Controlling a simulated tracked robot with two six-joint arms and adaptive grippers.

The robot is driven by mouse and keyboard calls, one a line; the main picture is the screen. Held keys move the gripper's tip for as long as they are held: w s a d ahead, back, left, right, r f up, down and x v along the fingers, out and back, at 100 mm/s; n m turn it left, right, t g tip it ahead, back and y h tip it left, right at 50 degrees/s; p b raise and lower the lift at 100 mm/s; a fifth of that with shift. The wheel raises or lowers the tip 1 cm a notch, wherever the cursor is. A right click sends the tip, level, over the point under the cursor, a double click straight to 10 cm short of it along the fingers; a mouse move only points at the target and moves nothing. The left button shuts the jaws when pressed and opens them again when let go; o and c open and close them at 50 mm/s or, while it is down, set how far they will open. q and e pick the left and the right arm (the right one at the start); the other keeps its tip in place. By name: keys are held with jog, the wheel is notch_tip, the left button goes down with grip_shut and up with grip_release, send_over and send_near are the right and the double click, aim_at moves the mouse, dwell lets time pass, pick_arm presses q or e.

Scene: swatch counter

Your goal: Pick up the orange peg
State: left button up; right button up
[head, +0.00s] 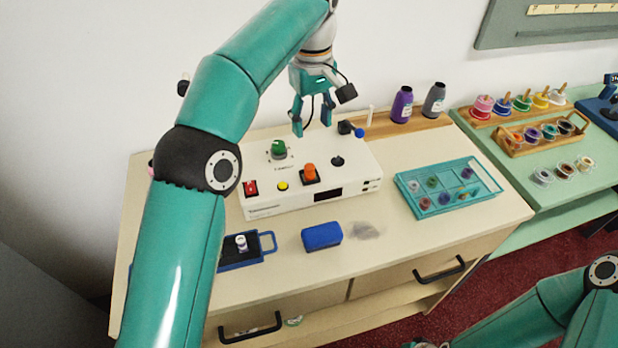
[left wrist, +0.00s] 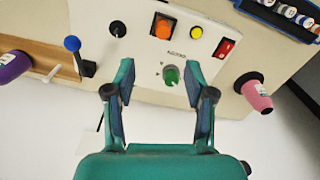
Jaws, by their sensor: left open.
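The only orange upright piece I see that fits the orange peg (head: 310,171) stands on a black square on top of the white control box (head: 262,205). The orange piece also shows in the left wrist view (left wrist: 163,27), beyond the fingers and near the top. My left gripper (head: 312,126) hangs above the back of the box, behind and above the orange piece. In the left wrist view its two fingers (left wrist: 158,78) are apart with nothing between them.
The box also carries a green knob (head: 278,148), red switch (head: 251,188), yellow button (head: 283,186) and black joystick (head: 337,161). A blue-knobbed lever (head: 358,132) is close beside the left gripper. A blue block (head: 321,236) and teal tray (head: 407,190) lie in front and right.

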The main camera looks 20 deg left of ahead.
pick_arm(q)
jog(key=b, duration=0.2)
send_over(310, 167)
jog(key=f, duration=0.7)
jog(key=shift+w, duration=0.3)
jog(key=shift+s+f+b, duration=0.15)
jog(key=shift+f+b, duration=0.1)
jog(key=shift+f, duration=1.2)
jog(key=shift+s+f+b, duration=0.1)
jog(key=shift+f+b, duration=0.15)
jog(key=shift+f, duration=1.2)
jog(key=c, duration=0.9)
pick_arm(e)
notch_tip(310, 167, down, 4)
